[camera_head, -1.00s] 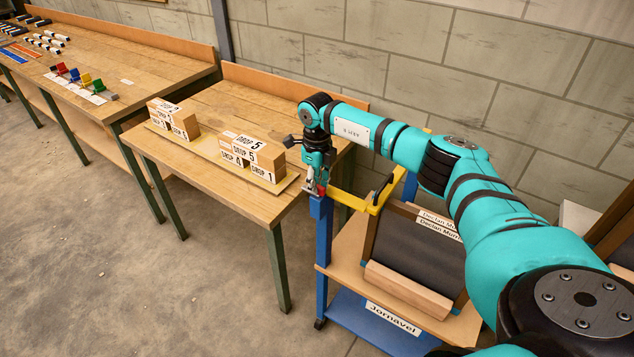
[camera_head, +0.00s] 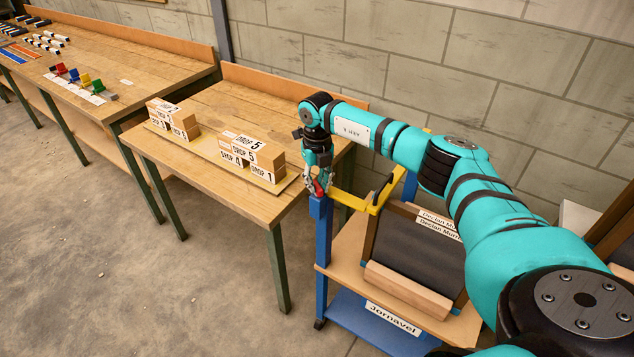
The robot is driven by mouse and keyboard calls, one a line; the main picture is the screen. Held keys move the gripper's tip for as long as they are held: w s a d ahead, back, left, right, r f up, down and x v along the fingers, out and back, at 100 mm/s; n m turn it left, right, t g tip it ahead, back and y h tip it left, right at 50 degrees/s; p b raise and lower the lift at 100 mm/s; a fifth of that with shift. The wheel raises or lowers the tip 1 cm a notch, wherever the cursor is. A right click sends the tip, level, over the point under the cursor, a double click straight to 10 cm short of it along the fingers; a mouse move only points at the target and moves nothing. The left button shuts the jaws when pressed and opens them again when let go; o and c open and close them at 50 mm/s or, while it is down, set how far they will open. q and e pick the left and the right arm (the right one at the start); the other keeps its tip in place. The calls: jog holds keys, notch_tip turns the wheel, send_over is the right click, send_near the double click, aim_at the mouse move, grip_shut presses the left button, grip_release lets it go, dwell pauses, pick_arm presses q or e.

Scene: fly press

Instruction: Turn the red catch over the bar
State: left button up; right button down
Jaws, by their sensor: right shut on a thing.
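The red catch (camera_head: 318,188) shows as a small red piece at the top of the blue post, at the left end of the yellow bar. My right gripper (camera_head: 318,186) points down there and is shut on the red catch, which its fingers partly hide. The yellow bar (camera_head: 357,203) runs from the blue post to the right, with a black handle (camera_head: 384,190) near its far end. I cannot tell whether the catch lies over the bar. My left gripper is not in view.
A wooden table (camera_head: 210,185) with blocks marked DROP (camera_head: 252,158) stands close on the left. A block wall is behind. Floor at the lower left is clear.

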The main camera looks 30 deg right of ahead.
aim_at(319, 184)
jog(key=m, duration=0.5)
jog(key=shift+d+r+m+p, duration=0.1)
jog(key=shift+m+p, duration=0.2)
jog(key=shift+p, duration=0.05)
jog(key=m+p, duration=0.1)
jog(key=m, duration=0.4)
jog(key=shift+d+m, duration=0.1)
jog(key=shift+m, duration=0.6)
jog(key=c, duration=1.3)
grip_release()
jog(key=shift+s, duration=0.1)
notch_tip(319, 184, up, 12)
jog(key=shift+f, duration=0.1)
